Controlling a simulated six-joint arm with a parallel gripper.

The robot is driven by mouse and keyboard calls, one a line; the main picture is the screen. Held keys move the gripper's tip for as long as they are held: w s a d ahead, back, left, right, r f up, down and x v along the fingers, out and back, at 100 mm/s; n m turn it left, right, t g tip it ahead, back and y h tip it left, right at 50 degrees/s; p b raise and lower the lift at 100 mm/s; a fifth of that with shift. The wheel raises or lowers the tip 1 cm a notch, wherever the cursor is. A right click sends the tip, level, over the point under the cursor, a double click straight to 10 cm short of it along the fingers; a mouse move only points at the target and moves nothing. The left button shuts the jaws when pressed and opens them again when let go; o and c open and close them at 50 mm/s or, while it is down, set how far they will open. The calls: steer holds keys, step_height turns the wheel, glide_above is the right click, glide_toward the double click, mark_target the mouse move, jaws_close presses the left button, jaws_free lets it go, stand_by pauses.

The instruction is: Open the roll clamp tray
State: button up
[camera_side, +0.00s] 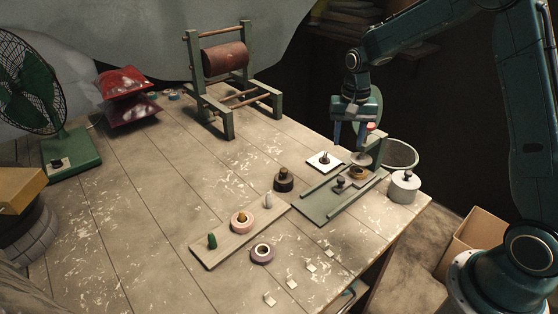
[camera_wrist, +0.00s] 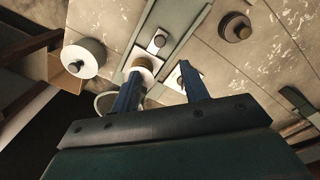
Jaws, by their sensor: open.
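The roll clamp tray looks to be the grey-green railed base (camera_side: 316,208) near the table's right side. It carries a small sliding plate with a dark knob (camera_side: 340,183); the knob also shows in the wrist view (camera_wrist: 159,41). A tan roll (camera_side: 357,173) sits at the far end, beside an upright green plate; in the wrist view the roll (camera_wrist: 146,64) is partly behind my left finger. My gripper (camera_side: 349,143) is open and empty, pointing down above the far end of the base. Its blue fingers show apart in the wrist view (camera_wrist: 160,84). I see no contact with the knob.
A white lidded pot (camera_side: 404,187) stands right of the base. A white square with a dark knob (camera_side: 325,161) and a dark knobbed disc (camera_side: 284,180) lie left. A pegged board (camera_side: 221,246) and purple roll (camera_side: 262,254) are nearer. A drum frame (camera_side: 228,75) stands behind.

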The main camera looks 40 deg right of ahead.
mark_target(341, 179)
step_height(341, 179, down, 13)
steer(key=shift+f, duration=0.2)
stand_by(0.6)
steer(key=shift+a, duration=0.1)
jaws_close()
